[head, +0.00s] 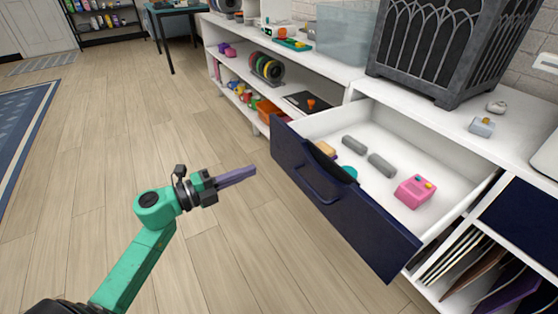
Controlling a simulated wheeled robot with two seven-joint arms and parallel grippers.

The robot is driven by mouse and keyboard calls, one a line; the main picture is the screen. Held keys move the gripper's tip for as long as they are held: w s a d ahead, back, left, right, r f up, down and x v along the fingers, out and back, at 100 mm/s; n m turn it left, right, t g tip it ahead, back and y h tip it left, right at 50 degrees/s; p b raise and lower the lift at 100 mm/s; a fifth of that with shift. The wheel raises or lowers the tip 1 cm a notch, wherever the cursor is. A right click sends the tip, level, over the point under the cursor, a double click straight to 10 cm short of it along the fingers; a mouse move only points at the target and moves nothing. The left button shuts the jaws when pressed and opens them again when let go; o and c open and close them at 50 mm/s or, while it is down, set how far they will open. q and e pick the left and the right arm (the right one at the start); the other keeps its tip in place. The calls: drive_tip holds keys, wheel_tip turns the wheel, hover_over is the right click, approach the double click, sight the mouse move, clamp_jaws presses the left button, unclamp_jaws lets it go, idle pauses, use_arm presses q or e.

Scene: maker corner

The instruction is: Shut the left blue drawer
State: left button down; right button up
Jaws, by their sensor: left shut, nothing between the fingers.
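The left blue drawer (345,212) is pulled well out of the white cabinet. Its dark blue front carries a bar handle (318,187) and faces the lower left. Inside lie two grey cylinders (354,145), a pink box with coloured buttons (415,191) and a partly hidden teal item (349,173). My left gripper (253,171) is shut and empty. It appears in front of the drawer, left of its front, with a visible gap between the fingertips and the drawer in the picture. My right gripper is not in view.
A dark lattice-sided box (440,55) stands on the white cabinet top above the drawer. Another dark blue front (522,217) is at the right, over slots with upright boards (480,270). Open shelves with spools (267,68) stand behind. The wooden floor at left is clear.

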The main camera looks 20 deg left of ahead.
sight(288, 156)
use_arm(q)
drive_tip(key=x, duration=0.8)
drive_tip(key=shift+w+b, duration=0.25)
drive_tip(key=shift+b, duration=0.05)
drive_tip(key=shift+w+d, duration=0.3)
drive_tip(key=shift+d, duration=0.05)
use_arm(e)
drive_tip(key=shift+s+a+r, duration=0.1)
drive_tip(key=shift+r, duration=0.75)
